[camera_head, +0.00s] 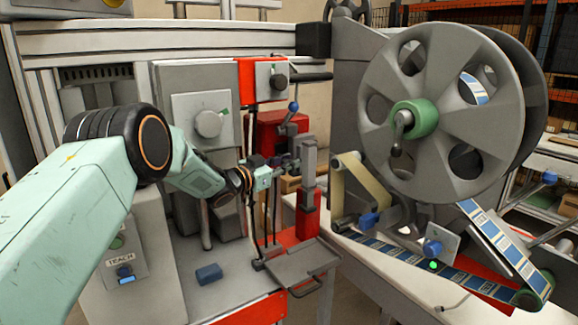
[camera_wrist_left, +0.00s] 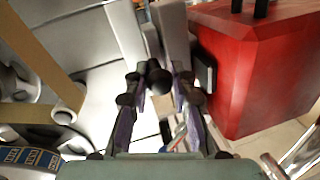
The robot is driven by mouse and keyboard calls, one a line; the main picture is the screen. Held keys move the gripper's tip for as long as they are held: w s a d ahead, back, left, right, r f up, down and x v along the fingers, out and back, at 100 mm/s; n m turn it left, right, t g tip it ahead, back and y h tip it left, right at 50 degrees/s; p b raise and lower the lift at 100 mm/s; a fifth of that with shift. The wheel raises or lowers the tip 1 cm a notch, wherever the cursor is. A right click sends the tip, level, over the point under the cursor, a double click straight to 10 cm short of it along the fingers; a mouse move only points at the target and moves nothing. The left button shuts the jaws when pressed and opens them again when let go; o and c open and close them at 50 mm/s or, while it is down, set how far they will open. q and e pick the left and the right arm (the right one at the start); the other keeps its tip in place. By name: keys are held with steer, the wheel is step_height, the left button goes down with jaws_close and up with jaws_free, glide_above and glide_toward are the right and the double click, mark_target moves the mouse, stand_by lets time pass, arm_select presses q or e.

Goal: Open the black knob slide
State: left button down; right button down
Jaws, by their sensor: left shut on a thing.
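My left gripper (camera_head: 287,164) reaches in from the left, beside a grey upright slide block (camera_head: 309,160) above a red base. In the left wrist view the fingers of this gripper (camera_wrist_left: 160,82) are closed around a round black knob (camera_wrist_left: 158,77). Grey upright plates (camera_wrist_left: 174,35) stand just beyond the knob. In the head view the gripper hides the knob. My right gripper is not in view.
A large grey reel (camera_head: 450,150) with a green hub stands at the right. A blue-tipped lever (camera_head: 293,106) is just above my gripper. A red box (camera_wrist_left: 265,70) is close beside it in the wrist view. A grey tray (camera_head: 300,262) lies below.

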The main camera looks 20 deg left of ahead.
arm_select(q)
steer(key=shift+d+f, duration=0.1)
steer(key=c, duration=1.1)
jaws_free()
steer(key=shift+s, duration=0.1)
